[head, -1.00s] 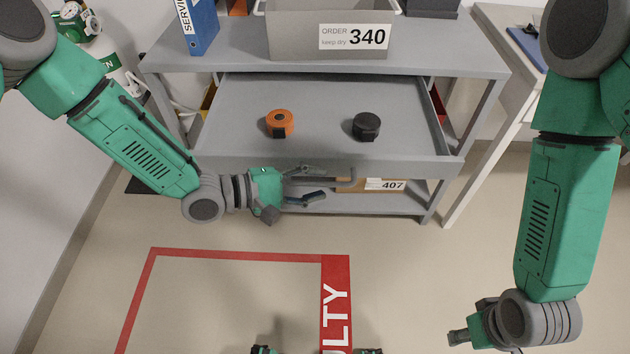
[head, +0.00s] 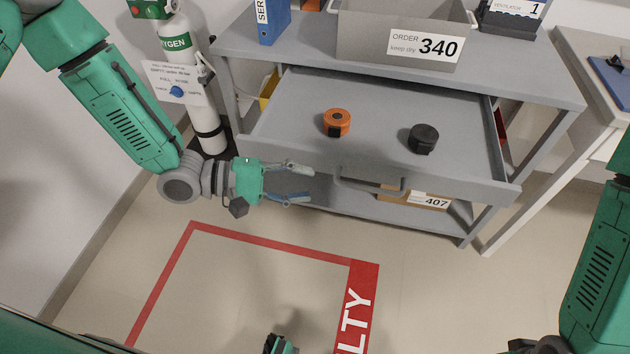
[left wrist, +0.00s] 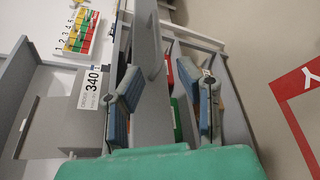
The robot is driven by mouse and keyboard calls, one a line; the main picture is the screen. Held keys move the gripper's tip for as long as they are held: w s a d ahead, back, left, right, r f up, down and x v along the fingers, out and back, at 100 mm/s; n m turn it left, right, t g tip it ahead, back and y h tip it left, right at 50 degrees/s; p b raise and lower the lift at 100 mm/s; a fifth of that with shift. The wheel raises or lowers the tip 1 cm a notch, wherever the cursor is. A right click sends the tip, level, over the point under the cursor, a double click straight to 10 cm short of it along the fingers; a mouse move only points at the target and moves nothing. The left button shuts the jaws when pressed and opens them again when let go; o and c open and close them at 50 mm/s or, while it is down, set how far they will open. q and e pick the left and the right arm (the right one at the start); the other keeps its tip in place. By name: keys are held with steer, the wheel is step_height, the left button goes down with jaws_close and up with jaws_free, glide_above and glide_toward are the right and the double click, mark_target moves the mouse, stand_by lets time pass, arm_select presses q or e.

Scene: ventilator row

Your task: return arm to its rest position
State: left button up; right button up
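My left gripper (head: 310,184) is open and empty in the head view, left of the drawer handle (head: 370,188) and apart from it. Its two spread fingers also show in the left wrist view (left wrist: 166,105), with grey cart panels beyond them.
A grey bin (head: 372,38) labelled 340 and a blue binder (head: 272,22) stand on the cart top. A white oxygen cylinder (head: 208,120) stands by the wall near my left arm. A box (head: 415,197) labelled 407 sits on the lower shelf. The red-marked floor (head: 270,285) is clear.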

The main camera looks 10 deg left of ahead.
stand_by(0.4)
arm_select(q)
steer(key=s+a+f+m+y, duration=0.4)
steer(key=s+f+y, duration=0.35)
steer(key=f, duration=0.35)
steer(key=s+a+f+m+g+y, duration=0.4)
steer(key=s+a+m+y, duration=0.2)
steer(key=s+a, duration=0.5)
steer(key=s+y, duration=0.1)
steer(key=s, duration=0.2)
steer(key=shift+s+a+m, duration=0.15)
steer(key=shift+a+m, duration=0.2)
steer(key=shift+m, duration=0.05)
